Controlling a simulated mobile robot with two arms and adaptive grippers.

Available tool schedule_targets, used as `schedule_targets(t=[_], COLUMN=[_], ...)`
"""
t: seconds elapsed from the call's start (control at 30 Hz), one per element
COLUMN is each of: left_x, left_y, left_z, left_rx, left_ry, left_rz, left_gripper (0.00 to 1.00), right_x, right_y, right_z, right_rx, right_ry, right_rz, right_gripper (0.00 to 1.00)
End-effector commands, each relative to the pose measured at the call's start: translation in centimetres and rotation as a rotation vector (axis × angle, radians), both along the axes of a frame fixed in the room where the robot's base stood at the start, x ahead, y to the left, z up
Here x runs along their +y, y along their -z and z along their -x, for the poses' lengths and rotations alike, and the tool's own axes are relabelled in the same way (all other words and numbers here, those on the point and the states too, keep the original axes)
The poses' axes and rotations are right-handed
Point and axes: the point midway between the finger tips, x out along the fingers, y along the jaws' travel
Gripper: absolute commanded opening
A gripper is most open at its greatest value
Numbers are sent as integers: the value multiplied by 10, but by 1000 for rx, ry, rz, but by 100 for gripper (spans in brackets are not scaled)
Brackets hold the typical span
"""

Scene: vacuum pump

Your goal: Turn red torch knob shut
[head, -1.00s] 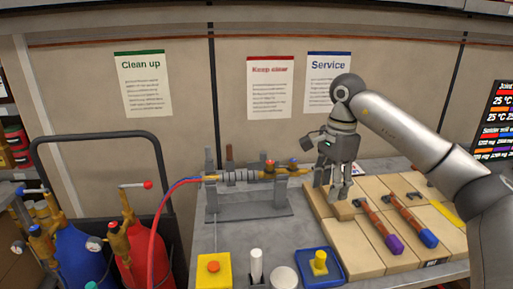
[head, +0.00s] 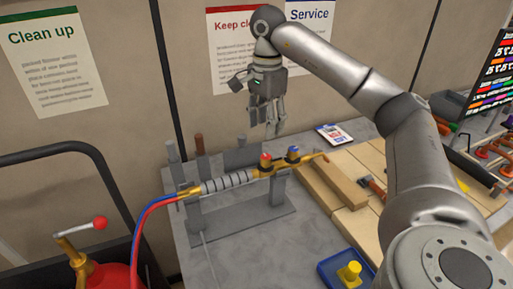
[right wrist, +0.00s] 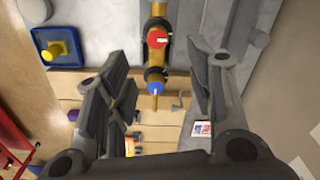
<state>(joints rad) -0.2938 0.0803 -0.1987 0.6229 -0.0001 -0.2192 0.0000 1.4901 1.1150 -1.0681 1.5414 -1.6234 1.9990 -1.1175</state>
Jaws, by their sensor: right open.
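The torch (head: 230,182) lies across a grey stand, with its tip pointing right. Its red knob (head: 265,158) sits on the brass body, left of the blue knob (head: 292,152). My right gripper (head: 268,128) hangs above and behind the torch, open and empty, apart from the knobs. In the right wrist view the red knob (right wrist: 157,38) shows beyond the open fingers, near the top middle, and the blue knob (right wrist: 155,88) lies between the fingers in the picture. My left gripper is not in view.
A grey stand base (head: 245,228) carries the torch on the bench. Red and blue hoses (head: 150,215) run from its left end. A blue tray (head: 335,275) with a yellow piece stands in front. Wooden boards (head: 335,180) lie to the right.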

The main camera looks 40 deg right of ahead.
Motion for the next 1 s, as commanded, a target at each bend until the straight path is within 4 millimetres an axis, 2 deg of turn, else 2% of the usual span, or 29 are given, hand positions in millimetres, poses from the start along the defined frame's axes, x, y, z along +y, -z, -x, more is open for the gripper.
schedule_targets(t=[0.17, 0.27, 0.53, 0.7, 1.0], left_x=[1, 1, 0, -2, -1], left_y=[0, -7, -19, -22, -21], left_z=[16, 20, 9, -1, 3], left_rx=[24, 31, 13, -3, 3], left_ry=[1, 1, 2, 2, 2], left_rz=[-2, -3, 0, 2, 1], left_gripper=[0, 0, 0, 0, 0], right_x=[-1, -1, 0, 0, 0], right_y=[26, 44, 88, 101, 104], right_z=[2, 2, 1, 1, 1], right_rx=[6, 7, 4, 1, 1], right_ry=[1, 0, 0, 0, 0], right_rz=[2, 2, 1, 0, 0], right_gripper=[49, 49, 49, 49, 48])
